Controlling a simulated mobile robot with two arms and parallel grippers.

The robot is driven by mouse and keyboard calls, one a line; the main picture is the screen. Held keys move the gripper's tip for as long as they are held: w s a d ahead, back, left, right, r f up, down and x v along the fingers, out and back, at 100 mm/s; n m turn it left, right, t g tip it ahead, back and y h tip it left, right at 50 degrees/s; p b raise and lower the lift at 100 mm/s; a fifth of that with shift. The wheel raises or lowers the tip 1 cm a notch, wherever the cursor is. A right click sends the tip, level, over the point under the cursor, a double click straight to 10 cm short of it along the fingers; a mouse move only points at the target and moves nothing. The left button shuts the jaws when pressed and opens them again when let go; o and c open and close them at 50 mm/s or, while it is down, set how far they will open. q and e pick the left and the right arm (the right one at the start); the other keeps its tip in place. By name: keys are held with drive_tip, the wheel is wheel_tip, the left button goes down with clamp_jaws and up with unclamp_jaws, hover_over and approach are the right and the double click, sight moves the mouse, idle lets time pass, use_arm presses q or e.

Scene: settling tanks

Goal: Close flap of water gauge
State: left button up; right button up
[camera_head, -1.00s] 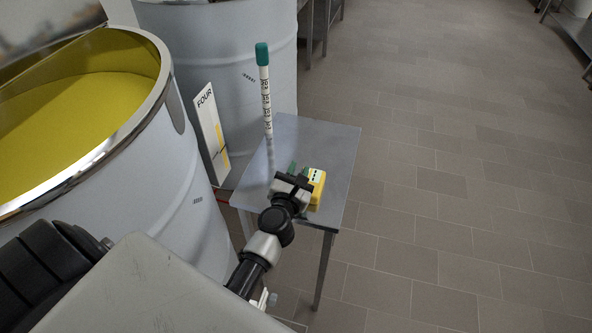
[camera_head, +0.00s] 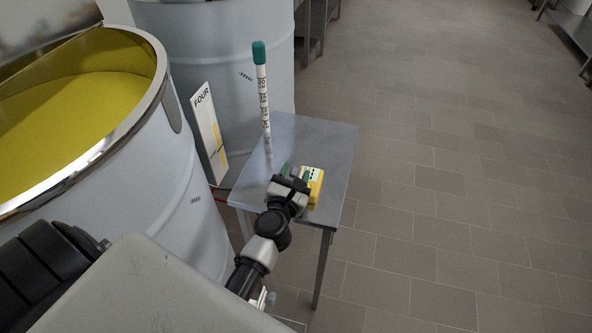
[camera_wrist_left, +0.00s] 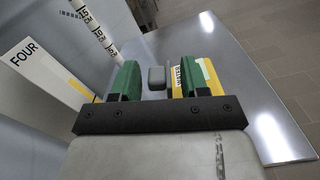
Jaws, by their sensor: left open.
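The water gauge is a small yellow box (camera_head: 313,184) with a pale label on the grey side table. In the left wrist view the yellow box (camera_wrist_left: 205,72) is partly hidden by the right-hand finger, and its printed label is partly readable. A small grey block (camera_wrist_left: 156,78) shows between the two fingers; I cannot tell whether it is the flap. My left gripper (camera_head: 286,172) is at the left side of the box, and its green fingers also show in the left wrist view (camera_wrist_left: 153,82). They are open, with no clear grip on anything. My right gripper is out of view.
The metal table (camera_head: 323,140) has free room behind and right of the box. A tall graduated tube with a green cap (camera_head: 259,52) stands near it. A sign reading FOUR (camera_head: 208,130) and large tanks (camera_head: 160,180) are at the left. The tiled floor is clear.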

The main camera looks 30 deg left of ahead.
use_arm(q)
drive_tip(key=b+v, duration=0.2)
drive_tip(key=v, duration=0.7)
drive_tip(key=shift+s+d, duration=0.15)
drive_tip(key=shift+s, duration=0.15)
